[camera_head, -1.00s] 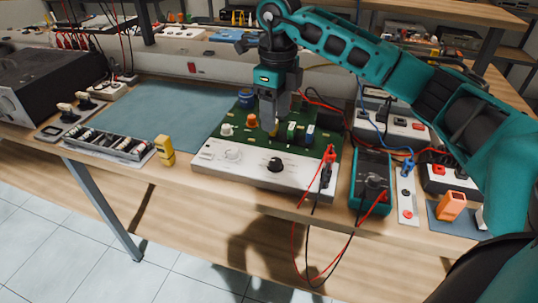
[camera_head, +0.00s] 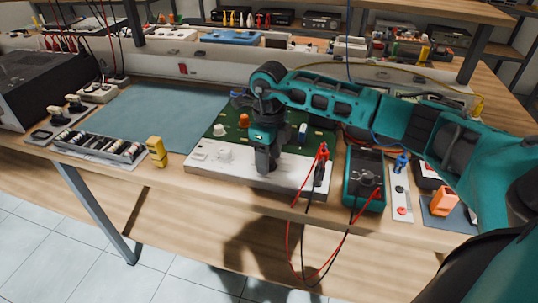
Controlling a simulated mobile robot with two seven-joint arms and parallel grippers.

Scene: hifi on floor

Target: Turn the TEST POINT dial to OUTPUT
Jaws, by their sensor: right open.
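A test board with a green circuit area (camera_head: 220,132) and a white front panel (camera_head: 208,169) lies on the bench. A white knob (camera_head: 224,155) sits on the left of the panel. The black dial right of it is hidden behind my right gripper (camera_head: 266,168), so its setting cannot be read. The panel labels are too small to read. My right gripper points down with its fingers at the black dial's place. It is open; whether the fingers touch the dial cannot be told. My left gripper is out of view.
Red and black leads plug into the panel's right end (camera_head: 322,165) and hang over the bench edge. A teal multimeter (camera_head: 352,197) stands right of the board. A yellow object (camera_head: 156,151) stands to the left. The blue-grey mat (camera_head: 155,112) is clear.

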